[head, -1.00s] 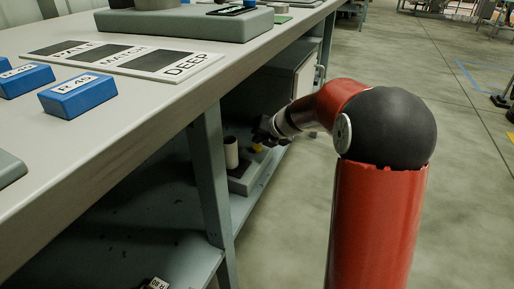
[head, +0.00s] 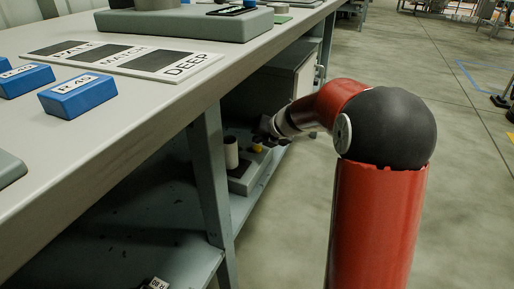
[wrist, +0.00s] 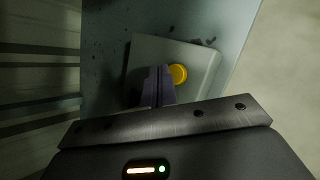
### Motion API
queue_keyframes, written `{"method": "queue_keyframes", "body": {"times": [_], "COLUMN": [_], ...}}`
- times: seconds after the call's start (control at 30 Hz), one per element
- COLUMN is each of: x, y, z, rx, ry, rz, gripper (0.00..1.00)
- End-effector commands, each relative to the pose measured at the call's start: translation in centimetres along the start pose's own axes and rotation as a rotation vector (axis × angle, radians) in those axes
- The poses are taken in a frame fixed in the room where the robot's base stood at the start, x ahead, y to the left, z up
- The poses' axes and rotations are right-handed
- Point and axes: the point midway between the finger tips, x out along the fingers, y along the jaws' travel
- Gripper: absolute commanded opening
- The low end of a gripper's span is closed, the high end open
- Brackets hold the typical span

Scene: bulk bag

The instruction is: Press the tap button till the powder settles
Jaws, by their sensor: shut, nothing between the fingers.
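The round yellow tap button (wrist: 178,74) sits on a flat grey base (wrist: 143,52) in the wrist view. In the head view the button (head: 257,149) is small and partly covered by my gripper (head: 263,138). In the wrist view my gripper (wrist: 158,84) is shut and empty, with its dark fingers just left of the button and overlapping its edge. I cannot tell whether they touch it. No powder can be made out.
The base is on the lower shelf (head: 165,259) of the workbench, behind a grey leg (head: 211,170) and under the tabletop. A grey cabinet (head: 262,95) stands behind it. Blue labelled blocks (head: 77,96) and a PALE/MATCH/DEEP board lie above. Open floor is at right.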

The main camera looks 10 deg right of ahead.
Motion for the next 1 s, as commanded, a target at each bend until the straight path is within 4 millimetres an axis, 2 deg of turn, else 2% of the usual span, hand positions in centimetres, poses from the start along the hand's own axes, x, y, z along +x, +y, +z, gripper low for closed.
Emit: {"method": "queue_keyframes", "body": {"times": [1.0], "x": [0.67], "y": [-0.5], "z": [-0.51], "rx": [0.0], "ry": [0.0], "rz": [0.0], "gripper": [0.0]}}
